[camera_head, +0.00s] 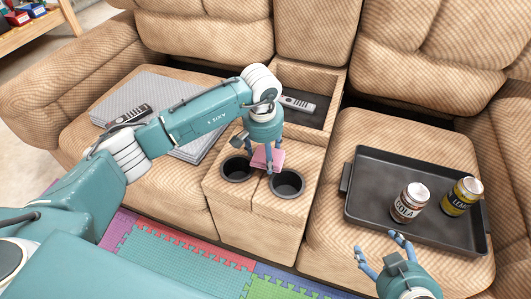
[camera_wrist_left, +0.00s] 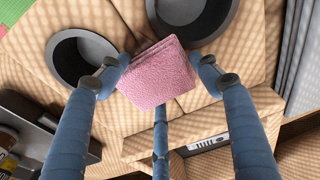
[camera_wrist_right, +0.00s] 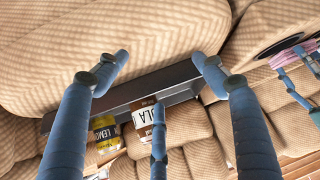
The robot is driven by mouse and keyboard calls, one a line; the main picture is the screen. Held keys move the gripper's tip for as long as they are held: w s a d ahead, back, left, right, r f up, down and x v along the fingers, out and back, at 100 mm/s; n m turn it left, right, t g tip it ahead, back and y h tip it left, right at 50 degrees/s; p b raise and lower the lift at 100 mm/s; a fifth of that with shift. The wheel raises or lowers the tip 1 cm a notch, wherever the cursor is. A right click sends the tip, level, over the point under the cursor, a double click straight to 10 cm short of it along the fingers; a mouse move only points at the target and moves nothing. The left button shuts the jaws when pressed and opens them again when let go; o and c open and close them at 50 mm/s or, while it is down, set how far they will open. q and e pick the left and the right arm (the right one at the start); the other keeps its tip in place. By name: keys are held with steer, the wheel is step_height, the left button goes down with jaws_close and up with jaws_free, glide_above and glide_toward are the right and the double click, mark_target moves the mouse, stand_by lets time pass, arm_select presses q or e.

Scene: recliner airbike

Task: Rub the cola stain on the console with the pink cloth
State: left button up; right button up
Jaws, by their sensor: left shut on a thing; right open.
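The pink cloth (camera_head: 275,158) is a folded pad over the console (camera_head: 240,205) between the two seats, close to the cup holders. My left gripper (camera_head: 264,160) is shut on the cloth from above. In the left wrist view the cloth (camera_wrist_left: 158,75) sits between the fingers, near the console top; I cannot tell whether it touches it.
Two cup holders (camera_head: 238,169) (camera_head: 287,183) flank the cloth. A remote (camera_head: 297,104) lies in the console's rear bin. A dark tray (camera_head: 365,190) on the right seat holds a cola can (camera_head: 409,203) and a lemon can (camera_head: 461,197). Another remote (camera_head: 129,115) lies on a grey folded blanket (camera_head: 160,92).

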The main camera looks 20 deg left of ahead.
steer(key=shift+w+a+r, duration=0.1)
steer(key=shift+w+r, duration=0.1)
steer(key=shift+w, duration=0.05)
arm_select(q)
steer(key=shift+f, duration=0.1)
arm_select(e)
steer(key=shift+w+a+r+t, duration=0.1)
steer(key=shift+w+r+t, duration=0.2)
steer(key=shift+w+r, duration=0.15)
steer(key=shift+w+a, duration=0.1)
steer(key=shift+w, duration=0.05)
stand_by(0.6)
arm_select(q)
steer(key=shift+f, duration=0.1)
arm_select(e)
steer(key=shift+w+a+r+t, duration=0.1)
steer(key=shift+w+r+t, duration=0.25)
steer(key=shift+r+t, duration=0.05)
stand_by(0.5)
steer(key=shift+w+a+r, duration=0.15)
steer(key=shift+w+r, duration=0.05)
arm_select(q)
steer(key=shift+b, duration=0.35)
arm_select(e)
steer(key=shift+w+r+t+y, duration=0.2)
steer(key=shift+r+t+y, duration=0.1)
arm_select(q)
steer(key=shift+s+a, duration=0.1)
arm_select(e)
steer(key=shift+f, duration=0.1)
